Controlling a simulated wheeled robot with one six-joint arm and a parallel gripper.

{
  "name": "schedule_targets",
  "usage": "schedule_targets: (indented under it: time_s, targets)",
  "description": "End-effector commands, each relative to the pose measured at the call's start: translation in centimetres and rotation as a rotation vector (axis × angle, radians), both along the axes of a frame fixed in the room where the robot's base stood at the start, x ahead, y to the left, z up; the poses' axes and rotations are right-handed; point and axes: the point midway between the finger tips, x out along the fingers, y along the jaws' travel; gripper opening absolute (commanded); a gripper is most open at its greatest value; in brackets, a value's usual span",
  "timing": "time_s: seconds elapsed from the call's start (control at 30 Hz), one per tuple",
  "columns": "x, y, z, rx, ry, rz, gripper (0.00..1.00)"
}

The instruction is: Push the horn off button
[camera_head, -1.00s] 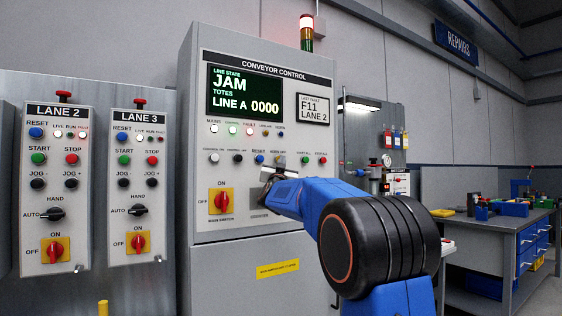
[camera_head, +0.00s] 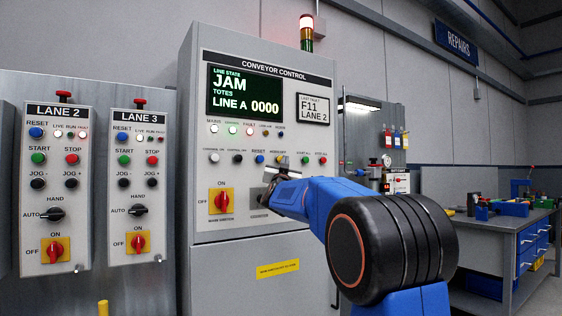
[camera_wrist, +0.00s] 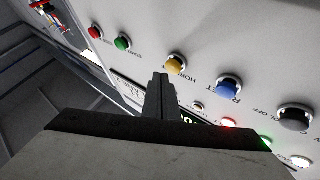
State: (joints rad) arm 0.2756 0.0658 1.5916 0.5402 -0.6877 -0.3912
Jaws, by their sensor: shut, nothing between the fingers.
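The horn off button is a yellow round button (camera_head: 279,159) on the conveyor control panel, between the blue reset button (camera_head: 260,159) and a green button (camera_head: 305,160). In the wrist view the yellow button (camera_wrist: 175,64) stands just above and right of my fingertips, with "HORN" lettering beside it. My gripper (camera_head: 281,172) is shut and empty, in front of the panel just below the yellow button in the head view. In the wrist view the shut fingers (camera_wrist: 160,82) point toward the panel. I cannot tell whether they touch it.
The wrist view also shows the blue reset button (camera_wrist: 228,88), a black button (camera_wrist: 294,118), a green button (camera_wrist: 123,43) and a red button (camera_wrist: 95,32). The red-yellow rotary switch (camera_head: 221,201) is left of my gripper. A workbench (camera_head: 510,240) stands at the right.

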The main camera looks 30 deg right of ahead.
Motion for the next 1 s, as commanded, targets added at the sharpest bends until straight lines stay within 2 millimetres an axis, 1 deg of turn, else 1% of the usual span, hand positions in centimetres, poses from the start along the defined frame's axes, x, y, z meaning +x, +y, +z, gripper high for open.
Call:
schedule_targets:
  time_s: [0.37,1.0]
  targets:
    - [-0.3,0.0,0.1,-0.001,-0.001,0.000,0.00]
    - [-4.9,0.0,0.1,-0.001,-0.001,0.000,0.00]
